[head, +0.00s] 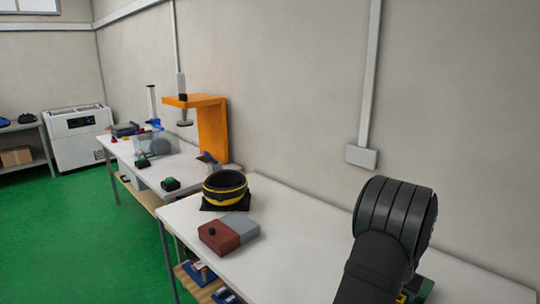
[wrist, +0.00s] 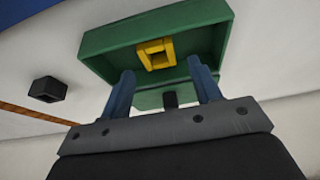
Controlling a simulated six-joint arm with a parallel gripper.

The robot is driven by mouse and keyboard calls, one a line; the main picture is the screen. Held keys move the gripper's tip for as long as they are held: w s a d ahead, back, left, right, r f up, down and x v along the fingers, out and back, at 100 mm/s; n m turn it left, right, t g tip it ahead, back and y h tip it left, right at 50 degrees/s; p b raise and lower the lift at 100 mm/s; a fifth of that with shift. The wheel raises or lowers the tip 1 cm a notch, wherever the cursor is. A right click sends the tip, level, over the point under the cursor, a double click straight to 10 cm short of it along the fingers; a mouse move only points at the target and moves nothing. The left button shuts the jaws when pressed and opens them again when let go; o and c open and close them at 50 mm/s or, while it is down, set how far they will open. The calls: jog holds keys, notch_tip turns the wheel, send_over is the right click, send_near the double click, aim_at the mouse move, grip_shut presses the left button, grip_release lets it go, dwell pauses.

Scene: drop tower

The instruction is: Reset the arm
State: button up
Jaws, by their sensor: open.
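My gripper (wrist: 163,78) shows in the wrist view with its two blue fingers apart and nothing between them. A green open tray (wrist: 112,42) lies just beyond the fingertips, with a yellow square ring (wrist: 156,53) inside it. The ring is apart from both fingers. In the head view my dark arm covers the lower right and hides the gripper. Only a corner of a green thing (head: 425,291) shows beside the arm there.
A black block with a hollow (wrist: 47,89) sits on the white surface left of the tray. In the head view, a red and grey block (head: 229,234) and a black-yellow round container (head: 226,187) stand on the near table (head: 300,240). An orange frame (head: 212,130) stands on the far table.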

jog(key=shift+f, duration=0.85)
jog(key=v, duration=1.2)
jog(key=x, duration=1.3)
jog(key=shift+s+a, duration=0.1)
jog(key=shift+s, duration=0.05)
notch_tip(320, 180, up, 4)
jog(key=shift+r, duration=0.1)
jog(key=s+d+r, duration=0.4)
jog(key=s+r, duration=0.3)
jog(key=s, duration=0.4)
jog(key=s+r, duration=0.1)
jog(key=s, duration=1.1)
jog(key=s+d+r, duration=0.1)
jog(key=s+r, duration=0.1)
jog(key=s, duration=1)
jog(key=shift+s+d+r, duration=0.15)
jog(key=shift+s+r, duration=0.1)
jog(key=shift+s, duration=0.05)
